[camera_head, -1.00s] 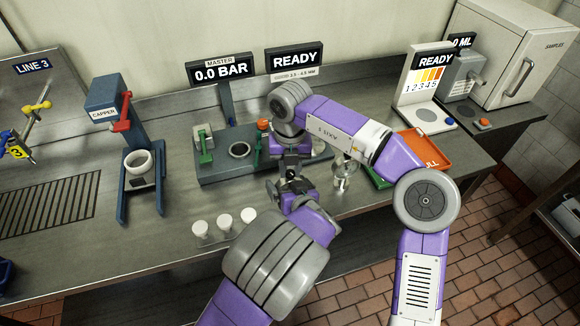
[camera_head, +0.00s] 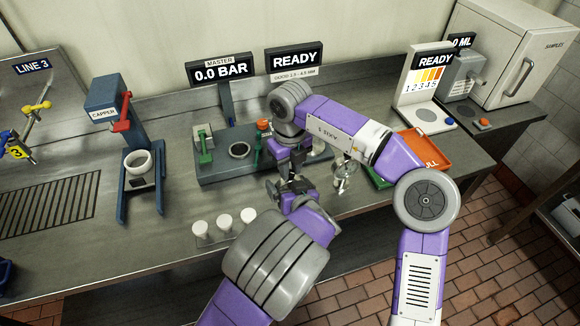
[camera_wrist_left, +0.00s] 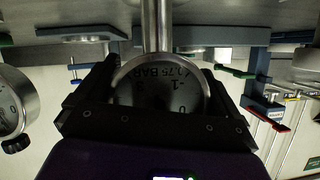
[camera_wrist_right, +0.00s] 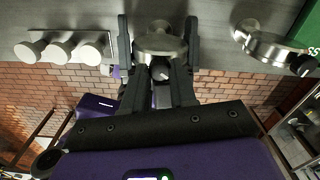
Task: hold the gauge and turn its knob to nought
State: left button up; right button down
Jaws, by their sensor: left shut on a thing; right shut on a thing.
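The gauge (camera_wrist_left: 160,88) is a round metal dial with a dark face marked in BAR, with a metal stem above it in the left wrist view. My left gripper (camera_head: 292,190) is shut on its sides. In the right wrist view the gauge's metal body (camera_wrist_right: 160,42) and black knob (camera_wrist_right: 160,72) show between the fingers of my right gripper (camera_wrist_right: 160,62), which is shut on the knob. In the head view both grippers meet over the bench and largely hide the gauge. The needle's reading is too dark to tell.
A second gauge (camera_head: 345,175) stands close to the right of my grippers. Several white cylinders (camera_head: 224,221) stand front left. Behind are a fixture plate (camera_head: 215,175) with clamps and the MASTER display (camera_head: 221,72), reading 0.0 BAR.

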jog(key=shift+n, duration=0.9)
jog(key=c, duration=1.2)
grip_release()
jog(key=shift+o, duration=0.2)
notch_tip(320, 180, up, 12)
jog(key=shift+o, duration=0.3)
